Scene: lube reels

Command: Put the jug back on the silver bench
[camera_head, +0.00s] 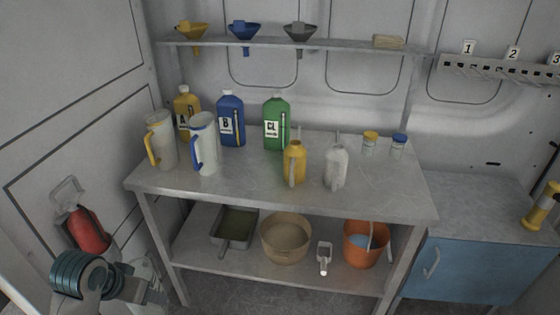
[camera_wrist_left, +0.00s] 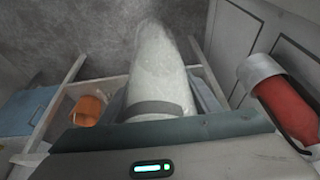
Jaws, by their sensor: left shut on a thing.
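My left gripper (camera_head: 152,291) is low at the left, in front of the bench's left end and below its top. It is shut on a pale jug (camera_head: 147,268), mostly hidden behind the gripper in the head view. The left wrist view shows the jug (camera_wrist_left: 158,65) as a whitish, translucent body with a grey band. The silver bench (camera_head: 300,205) has a grey top with several vessels on it. A yellow-handled jug (camera_head: 163,148) and a blue-handled jug (camera_head: 206,155) stand at its left end. My right gripper is not in view.
Yellow, blue (camera_head: 231,120) and green (camera_head: 277,128) bottles stand at the back. A yellow can (camera_head: 294,163) and a pale can (camera_head: 337,168) stand mid-bench. A red extinguisher (camera_head: 88,232) hangs on the left wall, near my arm.

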